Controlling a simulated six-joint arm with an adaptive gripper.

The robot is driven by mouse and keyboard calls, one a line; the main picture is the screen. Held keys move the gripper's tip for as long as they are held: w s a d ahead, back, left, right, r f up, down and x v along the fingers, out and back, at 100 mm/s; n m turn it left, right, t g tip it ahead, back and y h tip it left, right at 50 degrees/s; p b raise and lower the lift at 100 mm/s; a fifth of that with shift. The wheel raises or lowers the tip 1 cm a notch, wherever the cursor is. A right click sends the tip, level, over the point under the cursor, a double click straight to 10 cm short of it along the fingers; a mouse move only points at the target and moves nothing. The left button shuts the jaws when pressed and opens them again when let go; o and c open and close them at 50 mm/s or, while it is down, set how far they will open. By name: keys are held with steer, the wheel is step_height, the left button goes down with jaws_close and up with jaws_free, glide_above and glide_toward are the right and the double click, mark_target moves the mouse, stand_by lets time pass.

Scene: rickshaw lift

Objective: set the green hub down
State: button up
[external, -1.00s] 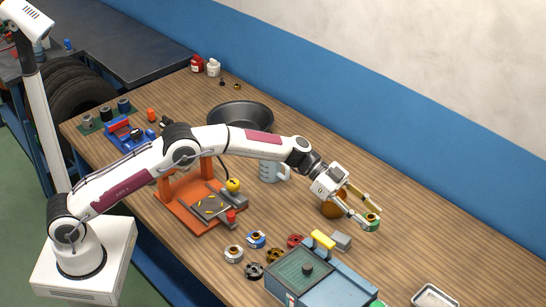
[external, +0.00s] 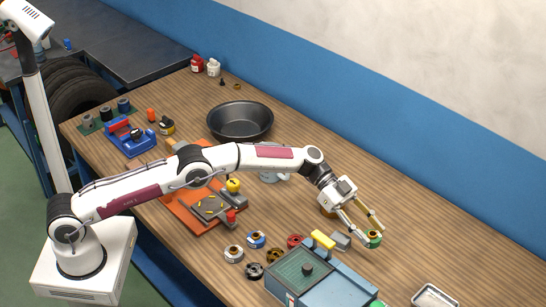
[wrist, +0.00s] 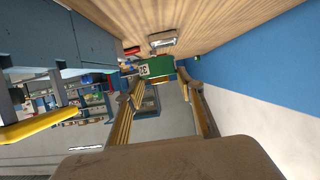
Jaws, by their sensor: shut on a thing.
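The green hub (external: 374,240) is held between the fingertips of my gripper (external: 375,233) at the right side of the bench, with a brass-coloured centre on top. My gripper is shut on it and slants downward. The hub is low over the wooden top; I cannot tell whether it touches the wood. In the wrist view the gripper's two fingers (wrist: 163,82) reach forward, and a green surface with a white marked plate (wrist: 143,70) shows between their tips.
A blue-grey machine (external: 325,278) with a yellow block (external: 323,240) and a grey block (external: 341,241) stands left of the hub. Several coloured hubs (external: 275,255) lie further left. A metal tray (external: 436,297) is at lower right. Bare wood (external: 440,255) lies right of the hub.

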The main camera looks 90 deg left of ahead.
glide_above(362, 262)
steer(key=shift+f, duration=3.05)
steer(key=shift+f, duration=1.85)
steer(key=shift+f, duration=0.15)
steer(key=o, duration=1.4)
steer(key=shift+f, duration=0.1)
steer(key=shift+o, duration=0.2)
steer(key=shift+r, duration=0.2)
